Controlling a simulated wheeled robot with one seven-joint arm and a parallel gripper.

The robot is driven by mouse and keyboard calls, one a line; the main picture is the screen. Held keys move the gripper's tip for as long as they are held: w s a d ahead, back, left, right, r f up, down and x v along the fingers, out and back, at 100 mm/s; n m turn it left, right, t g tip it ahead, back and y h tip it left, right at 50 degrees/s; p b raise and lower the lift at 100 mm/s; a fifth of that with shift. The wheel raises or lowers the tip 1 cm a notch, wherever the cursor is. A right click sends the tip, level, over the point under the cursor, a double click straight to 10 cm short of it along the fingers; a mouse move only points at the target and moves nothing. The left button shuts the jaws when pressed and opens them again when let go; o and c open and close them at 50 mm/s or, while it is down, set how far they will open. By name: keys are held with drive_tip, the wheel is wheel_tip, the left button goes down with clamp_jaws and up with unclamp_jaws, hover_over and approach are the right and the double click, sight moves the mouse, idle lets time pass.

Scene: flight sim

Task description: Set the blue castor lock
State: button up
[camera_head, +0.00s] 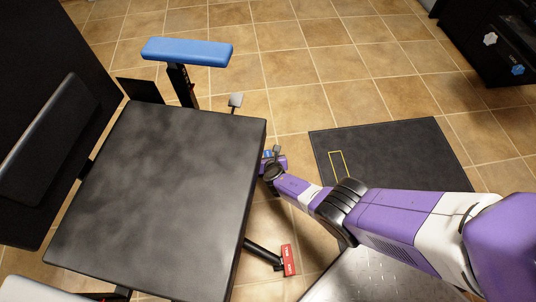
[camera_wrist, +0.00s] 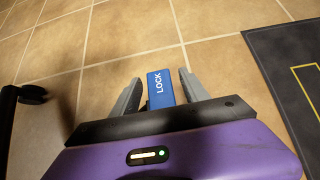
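The blue castor lock (camera_wrist: 160,89), a small tab with the white word LOCK, lies between the two fingers of my gripper (camera_wrist: 160,80) in the wrist view. A narrow gap shows on each side of it, so the fingers are open around it and do not appear to grip it. In the head view, a bit of the blue lock (camera_head: 267,154) shows beside my gripper (camera_head: 271,156), just right of the seat's edge. The castor below the tab is hidden.
The black seat (camera_head: 160,180) stands close left of my arm. A dark mat (camera_head: 410,150) with a yellow outline lies right; tiled floor is clear beyond.

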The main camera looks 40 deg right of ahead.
drive_tip(key=shift+r, duration=0.1)
drive_tip(key=p+v, duration=0.5)
drive_tip(key=shift+s+r+p, duration=0.15)
drive_tip(key=shift+r+p, duration=0.15)
drive_tip(key=shift+p+v, duration=0.75)
drive_tip(key=shift+v, duration=0.3)
drive_tip(key=shift+s+a+f, duration=0.1)
drive_tip(key=shift+f, duration=0.05)
